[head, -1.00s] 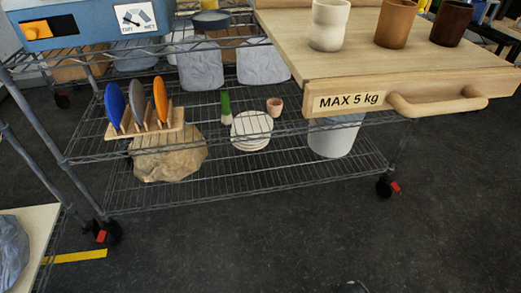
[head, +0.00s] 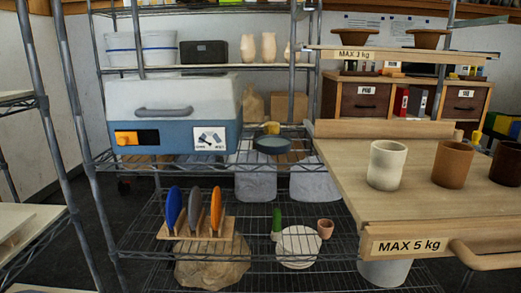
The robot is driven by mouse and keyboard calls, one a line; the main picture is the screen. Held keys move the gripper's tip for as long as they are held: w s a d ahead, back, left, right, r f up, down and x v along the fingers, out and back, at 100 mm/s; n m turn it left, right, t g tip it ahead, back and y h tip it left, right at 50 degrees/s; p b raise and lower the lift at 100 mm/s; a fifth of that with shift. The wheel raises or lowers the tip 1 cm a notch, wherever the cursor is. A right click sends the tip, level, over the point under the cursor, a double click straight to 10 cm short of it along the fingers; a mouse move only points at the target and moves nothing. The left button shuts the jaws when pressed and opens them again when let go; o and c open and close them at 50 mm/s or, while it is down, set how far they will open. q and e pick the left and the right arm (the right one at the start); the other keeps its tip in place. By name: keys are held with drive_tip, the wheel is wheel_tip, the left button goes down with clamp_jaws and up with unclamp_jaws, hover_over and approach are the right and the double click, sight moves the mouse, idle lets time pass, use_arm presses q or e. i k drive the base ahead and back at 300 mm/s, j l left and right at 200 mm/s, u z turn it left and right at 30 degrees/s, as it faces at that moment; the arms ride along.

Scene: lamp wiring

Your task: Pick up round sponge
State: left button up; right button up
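A small yellow rounded object (head: 271,128), which looks like the round sponge, shows on the wire rack's middle shelf. It is just behind or at the rim of a dark blue-grey round bowl (head: 272,145), which hides part of it. I cannot tell whether it touches the bowl. Neither of my grippers shows in the head view.
A blue and white kiln-like box (head: 175,112) stands left of the bowl. A wooden board (head: 345,205) marked "MAX 5 kg" juts out at the right with several cups. Below are a plate rack (head: 195,236), a stone-like lump (head: 212,270) and round discs (head: 299,247).

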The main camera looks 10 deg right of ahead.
sight(269, 128)
drive_tip(key=i+j, duration=0.65)
drive_tip(key=i, duration=0.2)
drive_tip(key=z, duration=0.05)
